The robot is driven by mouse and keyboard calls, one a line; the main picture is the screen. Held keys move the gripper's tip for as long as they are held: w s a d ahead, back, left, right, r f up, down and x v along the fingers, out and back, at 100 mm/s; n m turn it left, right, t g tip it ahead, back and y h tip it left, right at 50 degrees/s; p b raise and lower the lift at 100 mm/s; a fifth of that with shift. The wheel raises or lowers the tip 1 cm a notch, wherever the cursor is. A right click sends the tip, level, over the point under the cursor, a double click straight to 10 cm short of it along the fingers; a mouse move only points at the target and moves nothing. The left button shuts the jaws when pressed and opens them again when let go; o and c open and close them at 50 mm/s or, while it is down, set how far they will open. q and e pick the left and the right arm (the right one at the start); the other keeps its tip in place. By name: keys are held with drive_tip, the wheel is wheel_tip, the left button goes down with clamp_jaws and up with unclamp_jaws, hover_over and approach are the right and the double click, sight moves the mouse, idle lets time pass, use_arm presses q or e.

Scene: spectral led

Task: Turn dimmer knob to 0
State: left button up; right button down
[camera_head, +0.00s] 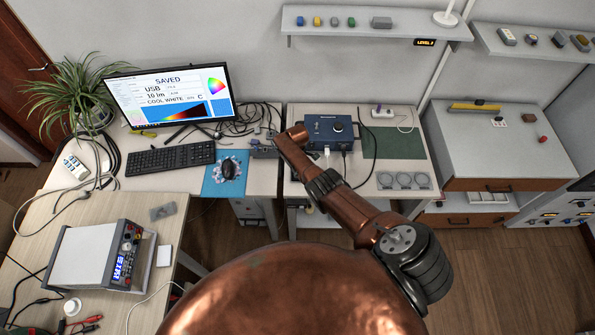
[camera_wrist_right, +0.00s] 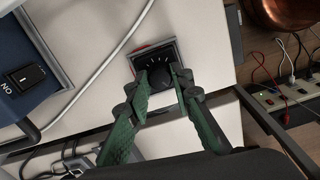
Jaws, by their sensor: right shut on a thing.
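In the right wrist view, a small dark dimmer panel (camera_wrist_right: 155,57) with white tick marks carries a round black dimmer knob (camera_wrist_right: 166,78). My right gripper (camera_wrist_right: 163,88) has its green fingers on either side of the knob and is shut on it. The knob's pointer cannot be made out, so its setting is unclear. In the head view, my copper right arm reaches to the desk beside a small grey box (camera_head: 263,152); the fingers are mostly hidden there. My left gripper is not in view.
A monitor (camera_head: 168,97) reads SAVED and 10 lm. Loose cables (camera_head: 240,120) lie behind.

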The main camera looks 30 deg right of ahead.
drive_tip(key=shift+w+r+n, duration=0.1)
drive_tip(key=shift+w+n, duration=0.05)
drive_tip(key=shift+n, duration=1.45)
drive_tip(key=c, duration=1.7)
unclamp_jaws()
wheel_tip(320, 180, up, 12)
drive_tip(key=shift+f, duration=0.1)
